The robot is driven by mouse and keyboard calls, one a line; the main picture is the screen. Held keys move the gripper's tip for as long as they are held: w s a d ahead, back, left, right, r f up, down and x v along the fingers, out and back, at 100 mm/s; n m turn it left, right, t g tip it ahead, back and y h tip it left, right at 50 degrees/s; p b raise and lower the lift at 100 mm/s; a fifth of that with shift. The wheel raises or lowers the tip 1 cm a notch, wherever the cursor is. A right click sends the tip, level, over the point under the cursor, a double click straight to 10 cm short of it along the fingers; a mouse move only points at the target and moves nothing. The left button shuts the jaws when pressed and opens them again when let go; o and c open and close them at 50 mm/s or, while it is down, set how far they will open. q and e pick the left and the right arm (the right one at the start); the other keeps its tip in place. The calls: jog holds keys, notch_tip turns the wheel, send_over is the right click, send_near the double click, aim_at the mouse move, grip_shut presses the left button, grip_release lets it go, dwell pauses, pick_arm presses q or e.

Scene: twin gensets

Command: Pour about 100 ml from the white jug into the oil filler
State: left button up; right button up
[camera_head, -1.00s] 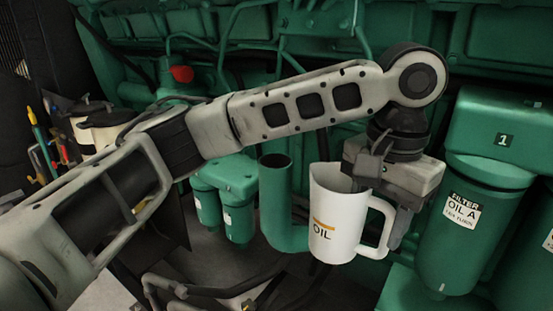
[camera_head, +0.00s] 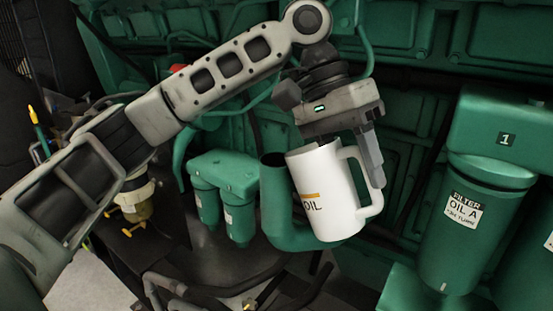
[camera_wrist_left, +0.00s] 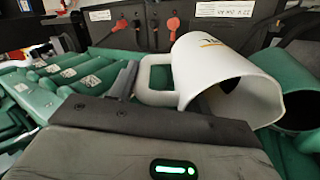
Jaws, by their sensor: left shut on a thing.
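The white jug (camera_head: 325,195) bears an "OIL" label and is slightly tilted, its top leaning left in the head view. My left gripper (camera_head: 372,165) is shut on its handle from above. In the left wrist view the jug (camera_wrist_left: 215,75) shows its open mouth, beside the gripper fingers (camera_wrist_left: 130,88). The green oil filler (camera_head: 277,200) is an open upright pipe just left of the jug, partly hidden behind it. Its dark mouth shows in the left wrist view (camera_wrist_left: 300,110), close to the jug's lip. No stream of oil is visible. My right gripper is not in view.
A green filter marked "OIL A" (camera_head: 468,215) stands to the right, below a housing marked "1" (camera_head: 506,140). Two small green filters (camera_head: 222,190) hang left of the filler. Dark hoses (camera_head: 215,290) run below. The engine block closes off the back.

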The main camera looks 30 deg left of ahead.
aim_at(334, 142)
pick_arm(q)
jog(key=shift+h, duration=0.9)
jog(key=v, duration=0.4)
jog(key=shift+d+r, duration=0.1)
jog(key=shift+r, duration=0.1)
jog(key=shift+w+a+r+g+h, duration=0.15)
jog(key=shift+a+r+g+h, duration=0.3)
jog(key=shift+r+h, duration=0.25)
jog(key=shift+a+h, duration=0.15)
jog(key=shift+h, duration=0.15)
jog(key=shift+w+a+g+h, duration=0.15)
jog(key=shift+a+g+h, duration=0.15)
jog(key=shift+h, duration=0.3)
jog(key=shift+w+a+r+g+h, duration=0.15)
jog(key=shift+a+r+g+h, duration=0.15)
jog(key=shift+a+r+h, duration=0.45)
jog(key=shift+w+a+r+g+h, duration=0.25)
jog(key=shift+a+r+h, duration=0.25)
jog(key=shift+h, duration=0.35)
dwell(1.3)
jog(key=shift+s+d+f+t+y, duration=0.2)
jog(key=shift+d+f+y, duration=0.2)
jog(key=shift+d+y, duration=0.2)
jog(key=shift+s+d+f+t+y, duration=0.2)
jog(key=shift+d+f+y, duration=0.25)
jog(key=shift+y, duration=0.25)
jog(key=shift+f, duration=0.1)
